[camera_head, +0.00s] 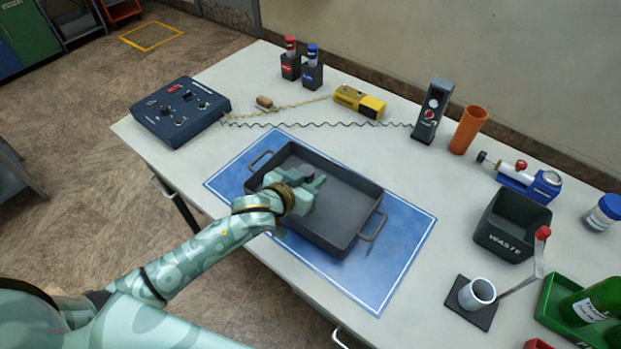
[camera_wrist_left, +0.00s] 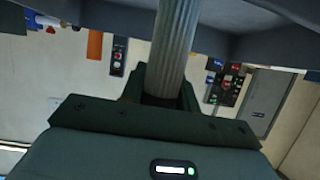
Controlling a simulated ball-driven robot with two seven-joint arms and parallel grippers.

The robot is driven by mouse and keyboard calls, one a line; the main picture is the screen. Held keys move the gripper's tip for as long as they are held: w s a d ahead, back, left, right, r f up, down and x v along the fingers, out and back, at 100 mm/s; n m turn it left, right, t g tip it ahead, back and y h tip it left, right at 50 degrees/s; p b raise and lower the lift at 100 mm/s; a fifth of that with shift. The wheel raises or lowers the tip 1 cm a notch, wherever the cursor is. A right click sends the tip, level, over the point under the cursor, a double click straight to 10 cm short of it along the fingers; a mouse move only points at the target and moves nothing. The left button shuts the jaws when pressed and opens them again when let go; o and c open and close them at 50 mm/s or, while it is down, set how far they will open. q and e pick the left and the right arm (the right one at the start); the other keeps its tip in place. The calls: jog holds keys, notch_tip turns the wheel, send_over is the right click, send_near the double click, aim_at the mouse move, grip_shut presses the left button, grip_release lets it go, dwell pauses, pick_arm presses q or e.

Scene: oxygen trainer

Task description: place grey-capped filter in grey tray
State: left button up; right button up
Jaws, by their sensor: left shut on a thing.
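The grey tray (camera_head: 346,212) is a dark, shallow rectangular pan with a handle at each end, lying on a blue mat in the head view. My left gripper (camera_head: 312,184) is over the tray's inside, near its middle. In the left wrist view the left gripper (camera_wrist_left: 160,90) is shut on a ribbed grey cylinder (camera_wrist_left: 176,45), which looks like the filter. Its cap is not visible there, and in the head view the gripper hides most of it. I cannot tell whether it touches the tray floor. My right gripper is not in view.
The blue mat (camera_head: 402,240) has free room around the tray. A dark control box (camera_head: 180,110) stands at the left, and a yellow device (camera_head: 360,101) behind. A waste bin (camera_head: 512,225), an orange cup (camera_head: 467,130) and a white cup (camera_head: 477,293) stand to the right.

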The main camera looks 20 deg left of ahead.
pick_arm(q)
jog(key=o, duration=1)
jog(key=shift+s+r, duration=0.15)
jog(key=shift+s, duration=0.05)
jog(key=p+v, duration=0.3)
jog(key=v, duration=0.8)
jog(key=shift+s, duration=0.3)
jog(key=shift+a, duration=0.15)
